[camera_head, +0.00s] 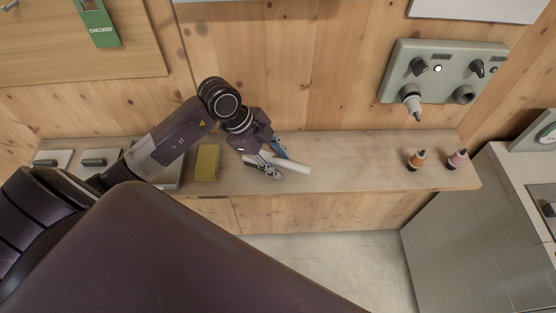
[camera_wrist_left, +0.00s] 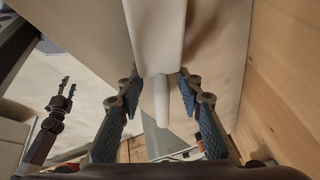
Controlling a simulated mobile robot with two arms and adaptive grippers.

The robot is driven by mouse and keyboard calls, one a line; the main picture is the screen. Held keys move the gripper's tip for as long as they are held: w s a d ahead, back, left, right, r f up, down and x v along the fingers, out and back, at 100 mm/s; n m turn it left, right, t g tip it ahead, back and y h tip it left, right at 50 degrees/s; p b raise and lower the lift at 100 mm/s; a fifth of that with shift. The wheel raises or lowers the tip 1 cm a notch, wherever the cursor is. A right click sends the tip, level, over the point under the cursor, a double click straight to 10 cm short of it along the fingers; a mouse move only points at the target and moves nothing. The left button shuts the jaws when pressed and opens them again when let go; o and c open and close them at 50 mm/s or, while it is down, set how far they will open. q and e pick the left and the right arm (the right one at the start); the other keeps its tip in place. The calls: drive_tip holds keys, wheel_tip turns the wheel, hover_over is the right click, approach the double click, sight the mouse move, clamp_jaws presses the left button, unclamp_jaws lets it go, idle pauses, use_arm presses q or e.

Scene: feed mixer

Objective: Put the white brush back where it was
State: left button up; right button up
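The white brush (camera_head: 295,165) shows as a pale bar at the middle of the wooden bench in the head view. My left gripper (camera_head: 275,160) has one finger on each side of it. In the left wrist view the brush (camera_wrist_left: 156,40) runs down from the top edge, with a narrower part below, and both fingertips (camera_wrist_left: 160,82) meet its sides. I cannot tell whether it touches the bench top. My right gripper (camera_wrist_left: 62,98) shows at the left of the left wrist view, its two prongs apart and empty. It does not show in the head view.
An orange-topped bottle (camera_head: 417,160) and a pink-topped one (camera_head: 457,159) stand at the right. A grey panel (camera_head: 440,72) hangs above. The bench between is clear.

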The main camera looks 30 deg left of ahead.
use_arm(q)
drive_tip(key=shift+r, duration=0.1)
drive_tip(key=shift+a+r, duration=0.1)
drive_tip(key=shift+r, duration=0.1)
drive_tip(key=b+v, duration=0.2)
drive_tip(key=v, duration=0.8)
drive_tip(key=shift+a+r, duration=0.15)
drive_tip(key=shift+r, duration=0.05)
drive_tip(key=shift+s+a+r, duration=0.15)
drive_tip(key=shift+s+r, duration=0.1)
drive_tip(key=shift+r, duration=0.3)
use_arm(e)
drive_tip(key=shift+a+f, duration=0.2)
drive_tip(key=shift+f, duration=0.35)
drive_tip(key=shift+a+f, duration=0.15)
drive_tip(key=shift+f, duration=0.4)
drive_tip(key=shift+d, duration=0.2)
use_arm(q)
drive_tip(key=shift+f, duration=0.1)
use_arm(e)
drive_tip(key=shift+s, duration=0.1)
